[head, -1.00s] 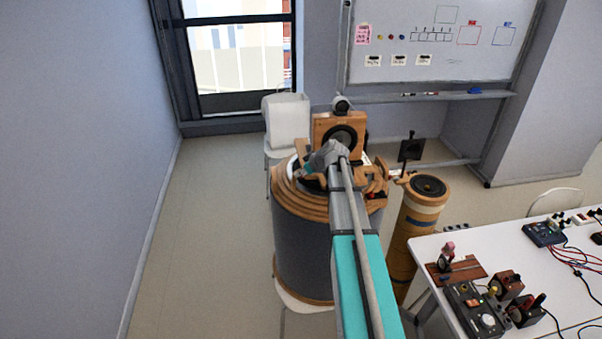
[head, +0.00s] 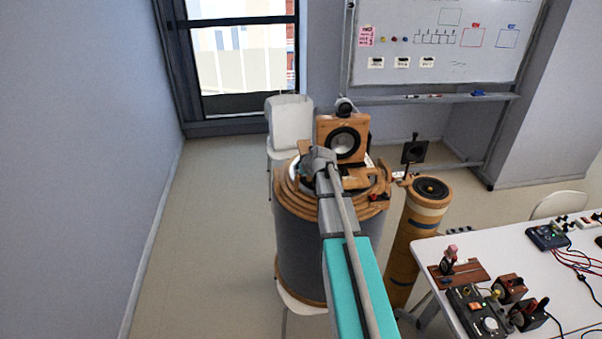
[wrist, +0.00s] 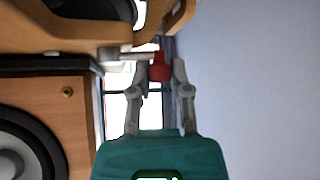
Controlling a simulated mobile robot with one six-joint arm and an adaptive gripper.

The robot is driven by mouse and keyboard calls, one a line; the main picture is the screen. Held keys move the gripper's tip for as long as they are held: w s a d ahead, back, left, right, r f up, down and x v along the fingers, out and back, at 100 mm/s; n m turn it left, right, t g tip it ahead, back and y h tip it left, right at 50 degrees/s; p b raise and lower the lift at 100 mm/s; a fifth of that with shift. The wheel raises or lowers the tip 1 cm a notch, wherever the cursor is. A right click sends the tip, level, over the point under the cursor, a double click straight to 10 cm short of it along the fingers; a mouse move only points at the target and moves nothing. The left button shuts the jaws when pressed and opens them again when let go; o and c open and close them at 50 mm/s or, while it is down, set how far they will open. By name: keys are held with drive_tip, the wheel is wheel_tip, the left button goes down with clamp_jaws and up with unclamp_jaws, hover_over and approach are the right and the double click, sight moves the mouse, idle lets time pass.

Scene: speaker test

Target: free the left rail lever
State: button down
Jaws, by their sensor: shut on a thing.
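In the wrist view, my gripper (wrist: 161,72) has its two grey fingers closed around the red knob (wrist: 160,72) of a lever. The lever's pale metal rod (wrist: 128,55) runs left from the knob into a wooden part. In the head view, my gripper (head: 318,162) is at the left side of the wooden ring assembly (head: 290,205) on top of a large grey drum. The held knob is hidden there behind my gripper and arm. A second red knob (head: 376,197) shows at the right side of the ring.
A wooden speaker box (head: 343,138) stands close behind my gripper. A cardboard-coloured tube (head: 413,235) with a speaker on top stands right of the drum. A white table (head: 470,258) with devices is at the right. The floor left of the drum is clear.

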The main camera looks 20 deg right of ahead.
drive_tip(key=c, duration=0.8)
unclamp_jaws()
drive_tip(key=shift+c, duration=0.2)
drive_tip(key=shift+r, duration=0.15)
